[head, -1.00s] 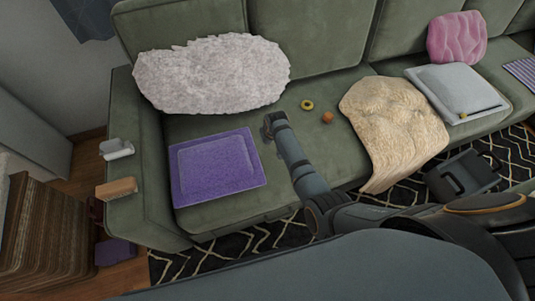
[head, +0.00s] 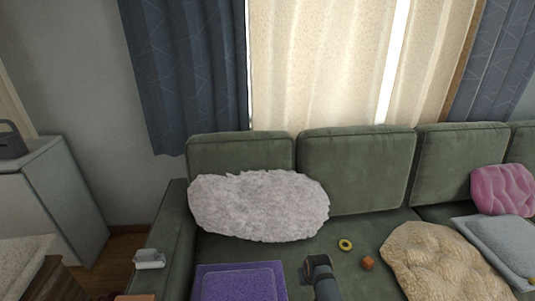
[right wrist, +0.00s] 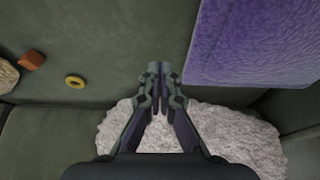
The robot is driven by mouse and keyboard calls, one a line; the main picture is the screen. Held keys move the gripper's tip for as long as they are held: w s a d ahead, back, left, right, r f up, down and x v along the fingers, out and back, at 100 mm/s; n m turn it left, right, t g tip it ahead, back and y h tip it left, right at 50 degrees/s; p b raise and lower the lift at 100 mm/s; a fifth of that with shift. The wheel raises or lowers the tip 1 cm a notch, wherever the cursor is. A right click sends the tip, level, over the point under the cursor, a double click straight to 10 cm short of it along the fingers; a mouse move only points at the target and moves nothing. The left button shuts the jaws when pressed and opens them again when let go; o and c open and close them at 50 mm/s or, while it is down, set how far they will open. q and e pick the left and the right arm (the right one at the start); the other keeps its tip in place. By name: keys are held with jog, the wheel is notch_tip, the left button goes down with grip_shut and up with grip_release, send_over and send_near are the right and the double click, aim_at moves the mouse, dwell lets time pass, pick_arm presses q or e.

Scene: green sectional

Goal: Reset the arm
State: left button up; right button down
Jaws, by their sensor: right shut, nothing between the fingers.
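My right gripper (head: 318,264) shows at the bottom of the head view, over the green sofa seat between the purple square (head: 240,283) and the yellow ring (head: 345,244). In the right wrist view my right gripper (right wrist: 159,72) has its fingers together with nothing between them. The seat surface shows around the fingers, with the purple square at upper right and the white fluffy cushion (right wrist: 240,140) behind the fingers. My left gripper is not in view.
The green sofa (head: 355,165) holds a white fluffy cushion (head: 258,206), an orange block (head: 368,263), a beige throw (head: 440,265), a grey cushion (head: 495,248) and a pink cushion (head: 503,189). A white object (head: 149,259) sits on the left armrest. Curtains (head: 320,60) hang behind.

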jog(key=s+d+r, duration=0.4)
jog(key=s+d, duration=0.3)
jog(key=s, duration=0.5)
jog(key=s+d+r+h, duration=0.1)
jog(key=s+r, duration=1)
jog(key=s, duration=0.3)
notch_tip(320, 180, down, 23)
jog(key=s+d+g+p, duration=0.1)
jog(key=d+g, duration=0.1)
jog(key=d, duration=0.1)
jog(key=s+f+p, duration=0.1)
jog(key=s+f, duration=1.7)
jog(key=s, duration=0.2)
jog(key=shift+d+g, duration=0.4)
jog(key=shift+d, duration=0.05)
